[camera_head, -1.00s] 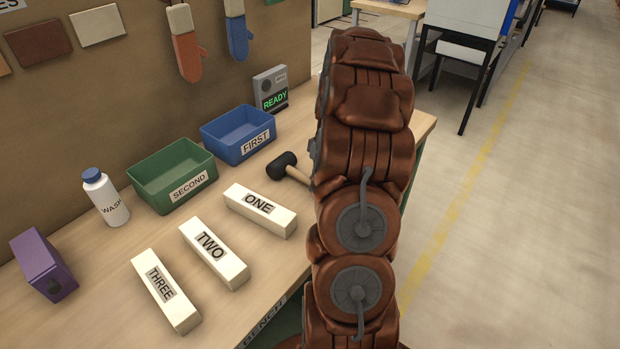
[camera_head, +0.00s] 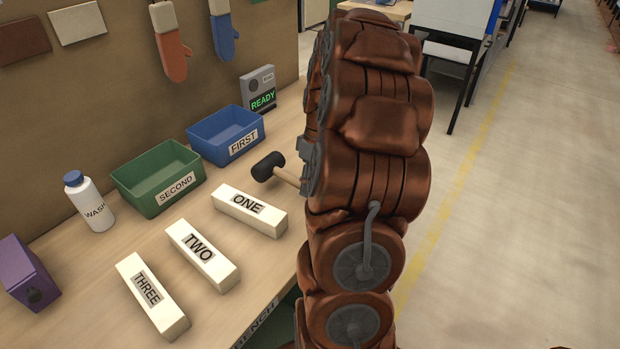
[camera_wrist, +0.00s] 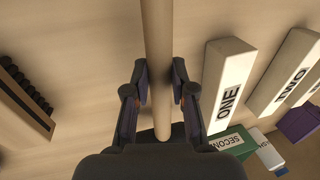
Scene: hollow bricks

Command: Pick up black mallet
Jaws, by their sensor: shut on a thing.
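The black mallet (camera_head: 268,167) has a dark head and a light wooden handle. In the head view its head is right of the blue FIRST bin and behind the brick labelled ONE. My arm hides the handle's right end. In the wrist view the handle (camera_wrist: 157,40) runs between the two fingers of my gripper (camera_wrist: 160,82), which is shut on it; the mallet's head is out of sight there. I cannot tell whether the mallet is clear of the bench. My gripper is mostly hidden behind my arm in the head view.
White bricks ONE (camera_head: 250,211), TWO (camera_head: 203,255) and THREE (camera_head: 153,296) lie on the bench. Behind are the green SECOND bin (camera_head: 158,178), blue FIRST bin (camera_head: 226,135), wash bottle (camera_head: 90,202) and READY box (camera_head: 258,91). A purple box (camera_head: 27,272) stands left.

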